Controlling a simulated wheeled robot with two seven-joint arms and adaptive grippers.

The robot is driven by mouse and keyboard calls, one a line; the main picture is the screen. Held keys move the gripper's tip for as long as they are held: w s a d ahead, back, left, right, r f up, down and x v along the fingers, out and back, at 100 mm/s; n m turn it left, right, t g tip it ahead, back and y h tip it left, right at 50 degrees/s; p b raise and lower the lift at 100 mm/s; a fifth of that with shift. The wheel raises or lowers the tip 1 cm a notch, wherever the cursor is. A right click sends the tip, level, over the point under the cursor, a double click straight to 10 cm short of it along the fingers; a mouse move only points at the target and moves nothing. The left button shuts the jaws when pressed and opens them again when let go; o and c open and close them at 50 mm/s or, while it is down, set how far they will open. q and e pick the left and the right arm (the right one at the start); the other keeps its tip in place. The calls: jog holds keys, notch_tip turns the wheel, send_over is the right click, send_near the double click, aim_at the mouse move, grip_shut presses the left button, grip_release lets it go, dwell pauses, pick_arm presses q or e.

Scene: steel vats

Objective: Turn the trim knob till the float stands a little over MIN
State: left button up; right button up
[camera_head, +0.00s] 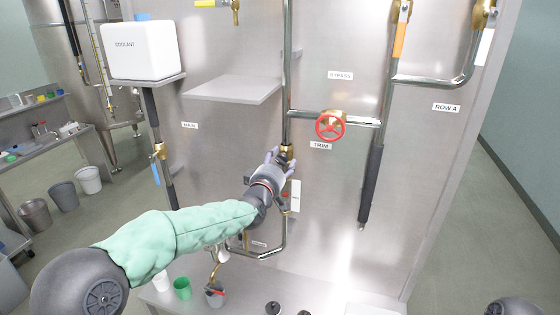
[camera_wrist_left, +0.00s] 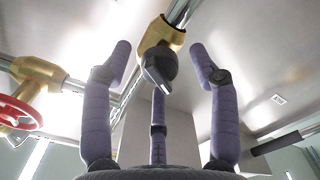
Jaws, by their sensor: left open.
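A black knob (camera_wrist_left: 158,70) on a brass valve body (camera_wrist_left: 160,35) sits in the middle of the left wrist view. In the head view the brass valve (camera_head: 286,150) is on the vertical pipe, left of the TRIM label (camera_head: 321,145). My left gripper (camera_head: 280,162) is at this valve, and its fingers hide most of the knob. In the left wrist view the gripper (camera_wrist_left: 160,65) is open, its purple fingers spread to both sides of the knob with gaps. A white strip (camera_head: 295,195) hangs just right of the gripper; its marks are too small to read. I cannot make out a float.
A red handwheel (camera_head: 331,126) is close by on the right, under the BYPASS label (camera_head: 340,75). A steel shelf (camera_head: 235,88) juts out above left, beside the white COOLANT tank (camera_head: 143,50). Cups, one of them green (camera_head: 182,288), stand on the ledge below.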

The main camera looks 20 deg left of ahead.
pick_arm(q)
jog(key=shift+w, duration=0.15)
jog(key=c, duration=1.1)
jog(key=shift+m+b, duration=0.6)
jog(key=shift+m, duration=0.4)
jog(key=shift+c, duration=0.2)
jog(key=shift+m, duration=1.2)
jog(key=o, duration=1.1)
jog(key=shift+o, duration=0.2)
jog(key=s, duration=1.2)
jog(key=shift+a, duration=0.15)
